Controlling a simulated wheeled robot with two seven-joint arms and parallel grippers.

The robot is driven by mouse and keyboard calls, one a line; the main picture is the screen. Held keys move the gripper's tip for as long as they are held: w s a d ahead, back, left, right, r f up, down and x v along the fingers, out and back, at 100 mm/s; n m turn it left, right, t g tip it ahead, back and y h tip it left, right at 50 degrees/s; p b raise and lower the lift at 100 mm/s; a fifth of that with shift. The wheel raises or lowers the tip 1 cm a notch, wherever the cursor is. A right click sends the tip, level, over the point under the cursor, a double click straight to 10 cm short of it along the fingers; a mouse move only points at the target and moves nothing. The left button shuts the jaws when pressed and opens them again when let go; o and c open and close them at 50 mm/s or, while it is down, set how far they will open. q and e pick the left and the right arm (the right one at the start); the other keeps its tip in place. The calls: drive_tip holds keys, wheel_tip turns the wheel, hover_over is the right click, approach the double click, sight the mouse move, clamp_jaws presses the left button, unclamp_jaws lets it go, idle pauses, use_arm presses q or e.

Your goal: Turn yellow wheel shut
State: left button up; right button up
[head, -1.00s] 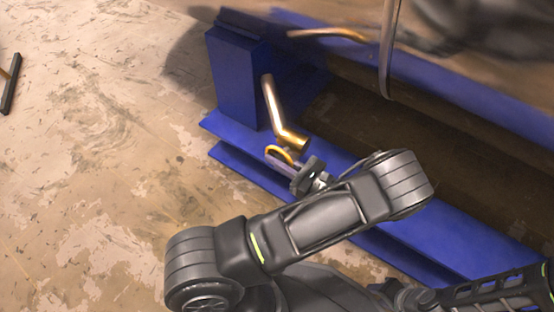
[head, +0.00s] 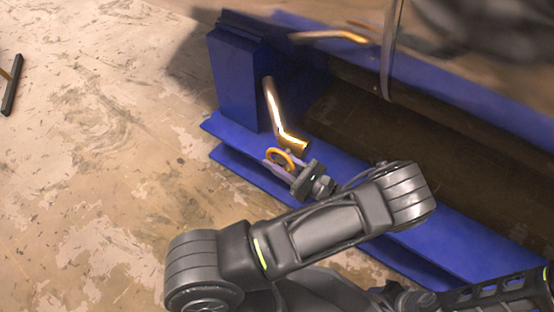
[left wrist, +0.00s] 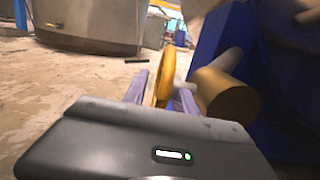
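The yellow wheel (head: 280,158) is a small ring beside the blue frame, just below the end of a bent brass pipe (head: 285,125). My left gripper (head: 281,157) reaches it from the lower right, with one finger on each side of the ring. In the left wrist view the yellow wheel (left wrist: 164,75) stands nearly edge-on between the two pale fingers of the left gripper (left wrist: 162,92). The fingers are apart, with a narrow gap seeming to show beside the wheel; contact is hard to tell. My right gripper is not in view.
The blue frame (head: 238,85) and its long beam (head: 440,250) run close along the gripper. In the left wrist view the brass pipe end (left wrist: 228,92) is close to the right finger. A thin vertical bar (head: 388,50) stands above. The floor at left is open.

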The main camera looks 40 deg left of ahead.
use_arm(q)
drive_tip(key=d+p, duration=0.1)
drive_tip(key=d, duration=0.6)
drive_tip(key=shift+d+f, duration=0.3)
drive_tip(key=shift+d, duration=0.1)
drive_tip(key=shift+w, duration=0.1)
